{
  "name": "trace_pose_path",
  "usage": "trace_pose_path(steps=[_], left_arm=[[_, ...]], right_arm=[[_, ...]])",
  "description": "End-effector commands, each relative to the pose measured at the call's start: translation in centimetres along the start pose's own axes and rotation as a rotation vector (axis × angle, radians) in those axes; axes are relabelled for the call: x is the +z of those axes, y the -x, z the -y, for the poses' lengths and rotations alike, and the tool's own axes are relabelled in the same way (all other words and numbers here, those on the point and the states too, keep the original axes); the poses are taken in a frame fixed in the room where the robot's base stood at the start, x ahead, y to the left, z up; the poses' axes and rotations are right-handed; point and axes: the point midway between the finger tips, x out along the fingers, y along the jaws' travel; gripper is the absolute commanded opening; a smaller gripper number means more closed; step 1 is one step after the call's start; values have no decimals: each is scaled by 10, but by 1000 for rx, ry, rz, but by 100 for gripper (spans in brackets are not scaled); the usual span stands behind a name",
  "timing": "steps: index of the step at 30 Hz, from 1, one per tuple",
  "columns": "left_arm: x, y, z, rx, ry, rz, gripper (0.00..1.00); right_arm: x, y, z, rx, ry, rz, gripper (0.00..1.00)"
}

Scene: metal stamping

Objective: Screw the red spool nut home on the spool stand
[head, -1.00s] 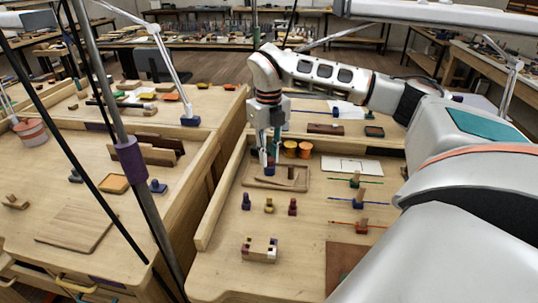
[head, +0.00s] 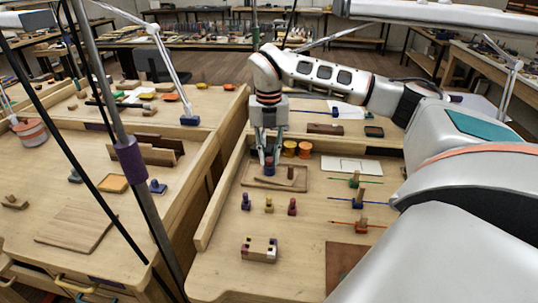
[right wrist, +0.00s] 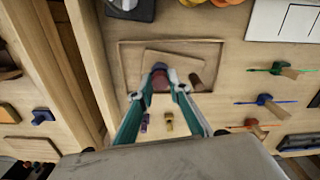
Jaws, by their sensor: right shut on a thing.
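My right gripper (head: 268,161) points down over a shallow wooden tray (head: 262,187) on the right bench. It is shut on a small dark red piece, which I take for the spool nut; this shows between the fingertips in the right wrist view (right wrist: 161,82). A blue part (head: 269,170) sits right at the red piece. A wooden peg (head: 291,172) stands on the tray to the right of the fingers; it also shows in the right wrist view (right wrist: 196,81). The fingers hide how the nut is seated. My left gripper is not in view.
Orange and yellow round pieces (head: 305,149) stand just behind the tray. A wooden wall (head: 220,180) runs along the left. A two-posted block (head: 259,249) lies nearer.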

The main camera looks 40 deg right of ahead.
Motion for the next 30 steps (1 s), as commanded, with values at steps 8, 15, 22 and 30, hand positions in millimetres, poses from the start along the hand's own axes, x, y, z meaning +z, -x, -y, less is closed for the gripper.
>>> trace_pose_path(steps=[8,15,22,30], left_arm=[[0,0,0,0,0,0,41],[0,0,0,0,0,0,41],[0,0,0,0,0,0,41],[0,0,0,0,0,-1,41]], right_arm=[[0,0,0,-1,3,-1,27],[0,0,0,0,12,0,27],[0,0,0,0,228,2,27],[0,1,-1,0,413,4,27]])
